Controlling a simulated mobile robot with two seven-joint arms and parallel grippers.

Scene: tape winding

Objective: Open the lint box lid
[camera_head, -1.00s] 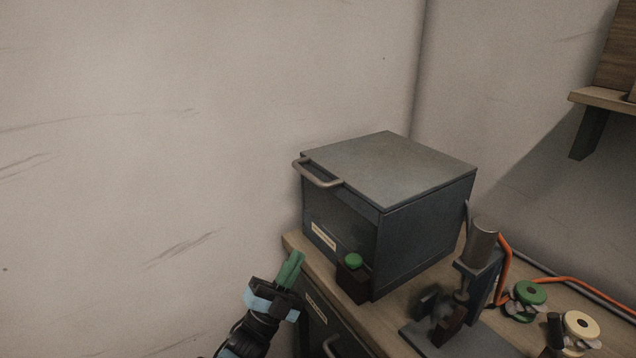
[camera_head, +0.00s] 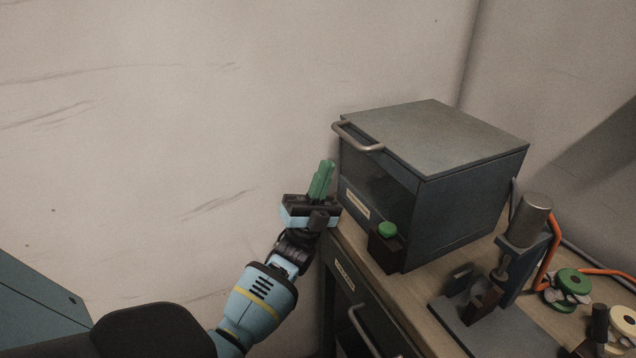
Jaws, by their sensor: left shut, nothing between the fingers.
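The lint box (camera_head: 468,212) is a dark grey box at the back of the bench, against the wall. Its flat grey lid (camera_head: 440,136) lies closed on top. A metal bar handle (camera_head: 356,138) sticks out from the lid's front left edge. My left gripper (camera_head: 322,180), with green fingers, is shut and empty. It points up in front of the box's left front corner, below the handle and apart from it in the picture. My right gripper is not in view.
A dark block with a green button (camera_head: 388,229) stands in front of the box. A metal fixture (camera_head: 524,232) stands to the right, with an orange cable (camera_head: 548,258) and green (camera_head: 573,282) and cream (camera_head: 625,320) spools. A drawer handle (camera_head: 362,330) is below the bench top (camera_head: 430,300).

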